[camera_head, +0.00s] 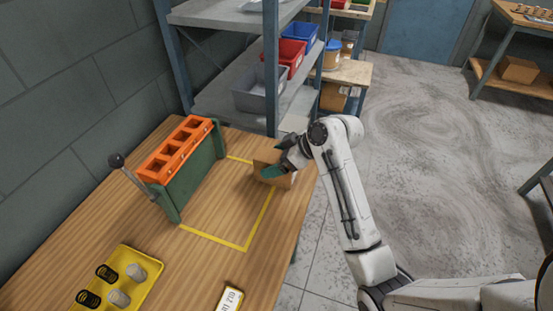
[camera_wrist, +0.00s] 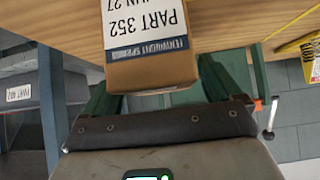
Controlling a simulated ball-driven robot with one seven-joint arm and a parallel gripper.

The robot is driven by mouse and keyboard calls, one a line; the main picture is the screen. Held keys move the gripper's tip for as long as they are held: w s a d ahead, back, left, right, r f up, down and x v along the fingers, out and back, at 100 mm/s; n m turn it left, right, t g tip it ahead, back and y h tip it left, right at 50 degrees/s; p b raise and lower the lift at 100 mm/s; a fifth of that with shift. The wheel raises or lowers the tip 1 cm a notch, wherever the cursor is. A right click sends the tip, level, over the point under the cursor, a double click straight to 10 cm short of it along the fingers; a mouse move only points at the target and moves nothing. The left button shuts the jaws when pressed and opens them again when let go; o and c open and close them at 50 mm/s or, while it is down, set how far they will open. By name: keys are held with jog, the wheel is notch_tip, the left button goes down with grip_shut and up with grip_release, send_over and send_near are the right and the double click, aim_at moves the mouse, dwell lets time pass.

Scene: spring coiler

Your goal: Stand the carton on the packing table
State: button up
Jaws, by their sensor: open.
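The brown carton (camera_head: 284,182) is on the wooden packing table (camera_head: 120,226), near its right edge and by the far right part of a yellow outline. My gripper (camera_head: 274,164) is at the carton and hides part of it. In the wrist view the carton (camera_wrist: 150,75) shows a white label reading "PART 352" upside down and a dark blue band. My gripper (camera_wrist: 160,92) is open there, with a green finger on each side of the carton's near end. I cannot tell whether the fingers touch it.
A green stand with an orange top (camera_head: 178,150) and a lever is left of the outline. A yellow tray (camera_head: 150,290) with springs and a white label card (camera_head: 229,300) lie nearer. Grey shelving with bins (camera_head: 262,90) rises behind the table. Floor is open to the right.

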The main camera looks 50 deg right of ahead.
jog(key=v, duration=1.2)
